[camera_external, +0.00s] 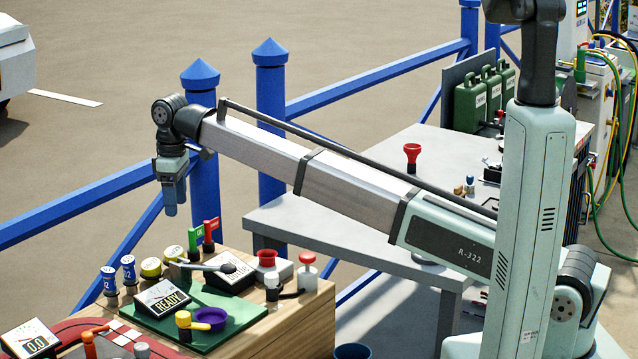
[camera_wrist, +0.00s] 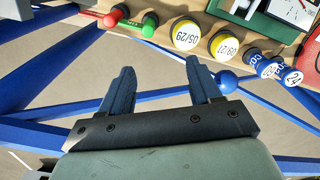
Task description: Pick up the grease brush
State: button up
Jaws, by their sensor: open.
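My gripper (camera_external: 171,196) hangs open and empty in the air past the far edge of the wooden bench, above the objects there. In the wrist view its two dark blue fingers (camera_wrist: 162,88) are spread, with only bare ground and blue railing between them. I cannot pick out the grease brush for certain. A grey stick with a dark round end (camera_external: 205,267) lies across the small display boxes on the bench and may be it. It is apart from my gripper, and I cannot make it out in the wrist view.
Blue railing (camera_external: 270,150) stands behind. A grey table (camera_external: 345,190) is to the right.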

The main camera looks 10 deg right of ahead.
jog(key=w+d+m, duration=0.2)
jog(key=w+d, duration=0.9)
jog(key=d, duration=0.3)
jog(key=w+d+m, duration=0.3)
jog(key=w+d, duration=0.9)
jog(key=d, duration=0.2)
jog(key=w+d+r+m, duration=0.15)
jog(key=w+d, duration=0.25)
jog(key=d, duration=0.8)
jog(key=w+d+m, duration=0.2)
jog(key=w+d, duration=0.1)
jog(key=d, duration=1)
jog(key=m, duration=0.6)
send_over(470, 183)
jog(key=f, duration=0.9)
jog(key=w+f, duration=0.1)
jog(key=f, duration=0.3)
jog(key=shift+d+f, duration=0.15)
jog(key=shift+f, duration=0.15)
